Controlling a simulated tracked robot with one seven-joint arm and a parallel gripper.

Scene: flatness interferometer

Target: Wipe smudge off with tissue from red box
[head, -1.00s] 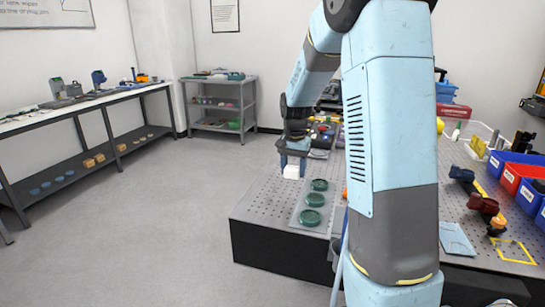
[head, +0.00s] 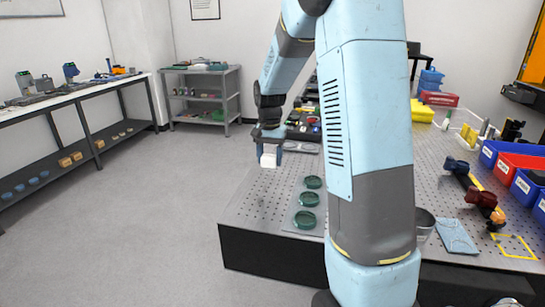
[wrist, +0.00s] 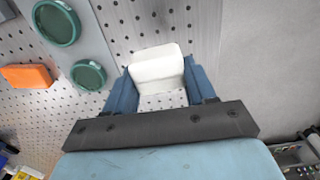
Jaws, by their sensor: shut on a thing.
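My gripper (head: 268,158) is shut on a white tissue (head: 268,160), a folded pad, and holds it above the left edge of the perforated table. In the wrist view the tissue (wrist: 157,66) sits between my gripper's two blue fingers (wrist: 155,85). A red box (head: 517,162) stands among the bins at the right side of the table, far from my gripper. I cannot make out a smudge in these frames.
Green round dishes (head: 307,198) lie on a grey plate near the table's left edge. An orange block (wrist: 27,76) lies near them in the wrist view. Blue bins (head: 528,187) flank the red box. Open floor (head: 130,220) lies to the left.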

